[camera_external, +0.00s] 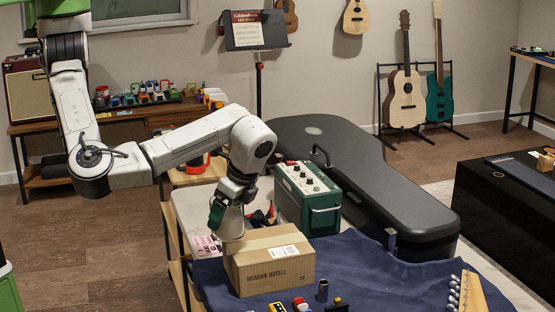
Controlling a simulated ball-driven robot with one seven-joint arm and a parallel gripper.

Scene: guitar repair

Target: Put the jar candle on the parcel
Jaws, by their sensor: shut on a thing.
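The parcel (272,262) is a brown cardboard box with a white label on top, lying on the blue cloth. My gripper (226,210) points down over the parcel's back left part. It is shut on a pale, rounded object, which looks like the jar candle (232,226). The candle is upright at the parcel's top back left edge. From this angle I cannot tell whether its bottom touches the parcel. The fingers and the candle's upper part are partly hidden by my gripper.
A green amplifier (308,198) stands close behind and right of the parcel. A black guitar case (365,180) lies further right. Small pedals, a dark cylinder (322,291) and a guitar headstock (470,291) lie in front on the blue cloth (385,275).

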